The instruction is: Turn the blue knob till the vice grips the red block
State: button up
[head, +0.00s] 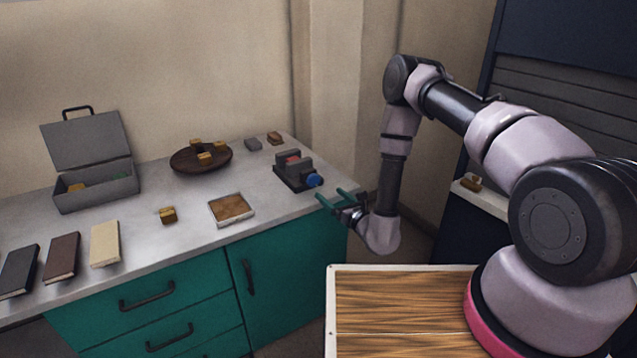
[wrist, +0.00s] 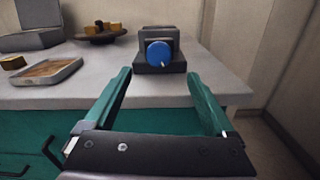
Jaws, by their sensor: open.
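The dark grey vice (head: 290,172) stands near the right end of the grey counter. The blue knob (head: 314,180) is on its front side, facing my gripper. The red block (head: 292,159) sits between the vice's jaws; I cannot tell if they touch it. In the wrist view the blue knob (wrist: 158,54) is straight ahead, with a small pale mark low on its rim, and the vice (wrist: 160,68) hides the red block. My gripper (head: 335,199) has green fingers, open and empty, just off the counter's edge and short of the knob. The fingers (wrist: 158,85) spread wider than the knob.
A square tray (head: 231,222) with a brown inside lies left of the vice on the counter (head: 190,237). Behind are a round brown dish (head: 181,161) with several small blocks, an open grey box (head: 123,190) and loose blocks. Three books (head: 105,244) lie at left. The space between gripper and knob is clear.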

aim_at(315, 181)
jog(key=x, duration=0.9)
jog(key=shift+w+a, duration=0.3)
jog(key=c, duration=1.4)
